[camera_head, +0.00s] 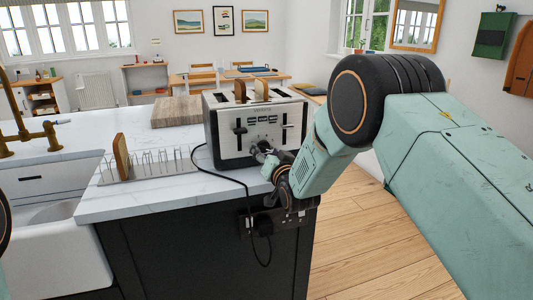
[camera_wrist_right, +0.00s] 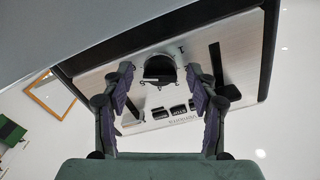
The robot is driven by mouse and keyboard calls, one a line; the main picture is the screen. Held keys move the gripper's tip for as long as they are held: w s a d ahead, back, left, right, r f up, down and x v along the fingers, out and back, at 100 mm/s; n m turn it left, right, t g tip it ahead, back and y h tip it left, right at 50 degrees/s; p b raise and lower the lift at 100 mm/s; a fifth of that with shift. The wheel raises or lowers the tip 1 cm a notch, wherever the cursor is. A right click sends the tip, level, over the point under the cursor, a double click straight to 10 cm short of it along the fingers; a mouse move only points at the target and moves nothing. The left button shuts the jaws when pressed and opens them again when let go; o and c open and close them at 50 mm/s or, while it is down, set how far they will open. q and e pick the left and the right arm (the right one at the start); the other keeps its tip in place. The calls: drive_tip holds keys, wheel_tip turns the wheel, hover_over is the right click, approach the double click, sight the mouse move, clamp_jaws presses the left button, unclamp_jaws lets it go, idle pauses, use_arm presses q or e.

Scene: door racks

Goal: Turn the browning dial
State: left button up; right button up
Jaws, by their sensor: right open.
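The silver and black toaster (camera_head: 227,148) stands on the white counter near its right end, with two slices of bread showing in its top. Its front has dark levers and a row of small buttons. In the right wrist view the round dark browning dial (camera_wrist_right: 159,68) sits on the toaster's front panel (camera_wrist_right: 225,75). My right gripper (camera_head: 262,153) is open at the toaster's lower front; its two fingers (camera_wrist_right: 160,72) stand on either side of the dial. I cannot tell whether they touch it. In the head view my gripper partly hides the dial. My left gripper is out of view.
A wire toast rack (camera_head: 165,163) holding a slice of bread (camera_head: 121,157) stands left of the toaster. A wooden board (camera_head: 177,111) lies behind it. A black cord (camera_head: 246,195) runs over the counter edge to a socket. A sink (camera_head: 60,235) is at left.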

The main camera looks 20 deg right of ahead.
drive_tip(key=shift+c, duration=0.2)
drive_tip(key=c, duration=1.1)
drive_tip(key=n, duration=0.4)
drive_tip(key=shift+d+n, duration=0.1)
drive_tip(key=shift+n, duration=2.2)
drive_tip(key=o, duration=1.1)
